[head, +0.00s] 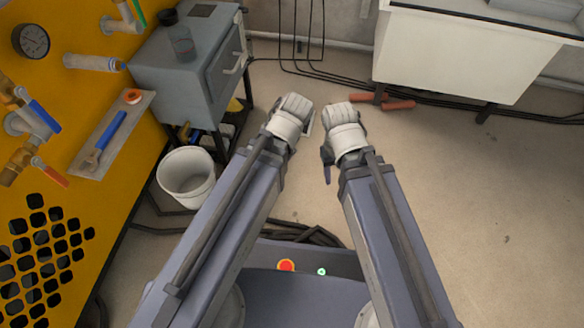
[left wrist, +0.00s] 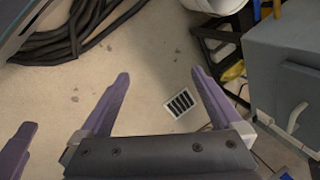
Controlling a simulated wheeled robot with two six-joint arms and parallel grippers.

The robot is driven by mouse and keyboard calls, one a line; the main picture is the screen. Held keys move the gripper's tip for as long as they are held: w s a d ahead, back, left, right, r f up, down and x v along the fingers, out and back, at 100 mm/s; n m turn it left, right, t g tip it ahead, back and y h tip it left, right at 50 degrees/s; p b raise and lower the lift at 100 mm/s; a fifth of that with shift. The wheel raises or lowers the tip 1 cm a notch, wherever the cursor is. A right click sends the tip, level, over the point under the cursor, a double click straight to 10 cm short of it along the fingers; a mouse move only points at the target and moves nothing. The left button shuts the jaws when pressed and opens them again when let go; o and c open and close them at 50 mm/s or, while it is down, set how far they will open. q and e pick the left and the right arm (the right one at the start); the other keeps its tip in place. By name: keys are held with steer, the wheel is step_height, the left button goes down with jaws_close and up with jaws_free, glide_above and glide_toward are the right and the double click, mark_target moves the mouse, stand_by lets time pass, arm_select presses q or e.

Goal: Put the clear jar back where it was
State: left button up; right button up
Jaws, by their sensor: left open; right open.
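The clear jar (head: 182,43) stands upright on top of the grey cabinet (head: 205,75) at the upper left of the head view. It is apart from both grippers. My left gripper (head: 293,113) is over the floor to the right of the cabinet. In the left wrist view its two purple fingers (left wrist: 160,76) are spread with nothing between them. My right gripper (head: 343,128) is beside it on the right, open, with its fingers partly hidden by the wrist. The jar does not show in the left wrist view, where the cabinet (left wrist: 285,75) is at the right.
A dark round pot (head: 168,16) stands on the cabinet near the jar. A white bucket (head: 186,178) is on the floor below. The yellow panel (head: 120,150) carries valves, a gauge and a shelf with a wrench.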

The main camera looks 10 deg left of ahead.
arm_select(q)
steer(key=s+d+f+n+g+h, duration=0.1)
steer(key=s+d+n+g+h, duration=0.1)
steer(key=s+d, duration=0.3)
steer(key=shift+d+n, duration=0.3)
steer(key=shift+d, duration=0.3)
